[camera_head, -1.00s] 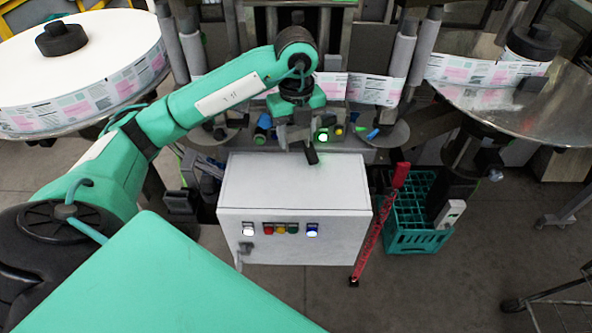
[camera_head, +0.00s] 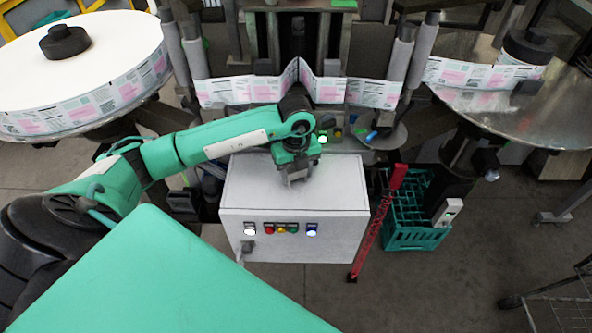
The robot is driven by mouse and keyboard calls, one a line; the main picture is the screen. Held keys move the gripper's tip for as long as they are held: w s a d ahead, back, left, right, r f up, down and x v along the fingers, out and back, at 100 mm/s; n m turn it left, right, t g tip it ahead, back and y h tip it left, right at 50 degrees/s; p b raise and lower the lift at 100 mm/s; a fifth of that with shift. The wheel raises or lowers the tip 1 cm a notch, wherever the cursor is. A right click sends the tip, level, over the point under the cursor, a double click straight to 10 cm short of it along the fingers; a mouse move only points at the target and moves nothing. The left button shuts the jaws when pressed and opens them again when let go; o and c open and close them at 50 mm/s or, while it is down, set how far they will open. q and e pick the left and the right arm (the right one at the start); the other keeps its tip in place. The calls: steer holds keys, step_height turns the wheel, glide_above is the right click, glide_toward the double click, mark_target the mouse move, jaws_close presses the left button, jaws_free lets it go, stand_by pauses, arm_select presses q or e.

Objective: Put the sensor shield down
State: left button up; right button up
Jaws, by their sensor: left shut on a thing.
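My left gripper (camera_head: 296,180) is over the rear part of the white control cabinet's top (camera_head: 250,185). Its fingers point down and are shut on the sensor shield. The shield is small and mostly hidden by the fingers and wrist, so its outline cannot be made out. I cannot tell whether it touches the cabinet top. My right gripper is not in view.
The cabinet top is clear around the gripper. Behind it runs the printed label web (camera_head: 265,90). A large label reel (camera_head: 100,70) stands at left, and a metal disc (camera_head: 500,115) at right. A red bar (camera_head: 376,225) and a green crate (camera_head: 415,235) stand right of the cabinet.

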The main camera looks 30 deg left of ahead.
arm_select(q)
steer(key=shift+f, duration=0.15)
steer(key=o, duration=0.8)
steer(key=shift+r, duration=0.25)
step_height(320, 180, up, 10)
steer(key=b, duration=0.3)
steer(key=shift+r, duration=0.95)
steer(key=shift+f, duration=0.1)
